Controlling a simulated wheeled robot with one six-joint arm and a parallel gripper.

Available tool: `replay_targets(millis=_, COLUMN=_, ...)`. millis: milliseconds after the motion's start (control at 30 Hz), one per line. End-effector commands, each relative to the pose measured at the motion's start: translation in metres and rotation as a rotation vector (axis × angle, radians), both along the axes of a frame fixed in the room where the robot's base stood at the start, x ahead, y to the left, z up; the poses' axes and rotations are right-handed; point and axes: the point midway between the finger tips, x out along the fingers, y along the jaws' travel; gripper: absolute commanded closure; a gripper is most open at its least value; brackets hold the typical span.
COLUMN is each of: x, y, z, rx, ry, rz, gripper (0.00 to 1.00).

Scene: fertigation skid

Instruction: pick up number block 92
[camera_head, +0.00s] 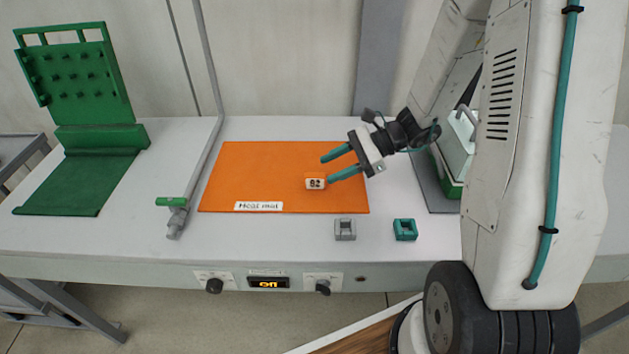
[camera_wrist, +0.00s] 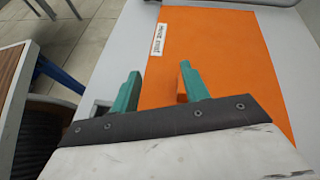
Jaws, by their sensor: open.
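The nearer fingertip is just right of the block, and the block does not appear held. In the wrist view my gripper (camera_wrist: 160,74) is open. An orange patch shows beside its right finger; I cannot tell whether it is the block.
The orange mat (camera_head: 250,165) bears a "Heat mat" label. A grey square holder (camera_head: 345,230) and a teal one (camera_head: 405,230) stand at the table front. A green pegboard stand (camera_head: 85,90) is far left.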

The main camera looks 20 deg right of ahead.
Motion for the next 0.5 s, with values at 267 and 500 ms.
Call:
replay_targets(millis=267, x=0.022, y=-0.026, z=-0.048, rx=0.104, ry=0.117, rz=-0.216, gripper=0.55)
replay_targets(millis=500, x=0.031, y=-0.014, z=-0.060, rx=0.117, ry=0.131, rz=-0.239, gripper=0.55)
